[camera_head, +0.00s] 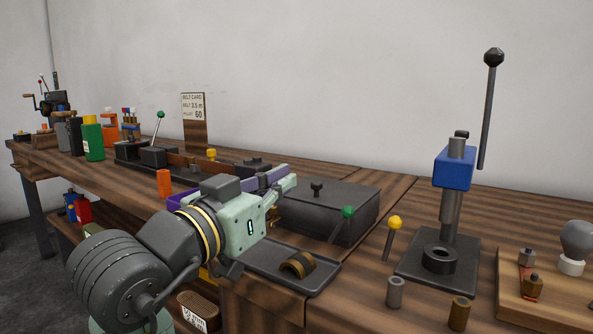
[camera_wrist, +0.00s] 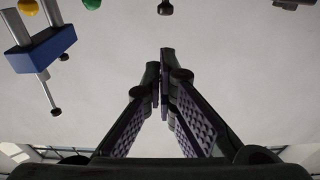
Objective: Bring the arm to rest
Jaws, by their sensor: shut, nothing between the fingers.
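My arm reaches from the lower left over the front of the workbench (camera_head: 345,300) in the head view. Behind the fingertips there is only plain wall. Part of the bench behind the arm is hidden.
A dark tray (camera_head: 262,267) with a brass-and-black half ring (camera_head: 297,264) lies just below my wrist. The dark box (camera_head: 330,208), green-knobbed lever (camera_head: 347,213), yellow-knobbed lever (camera_head: 394,223) and blue press (camera_head: 454,168) stand to the right. Several bottles and tools stand at the left.

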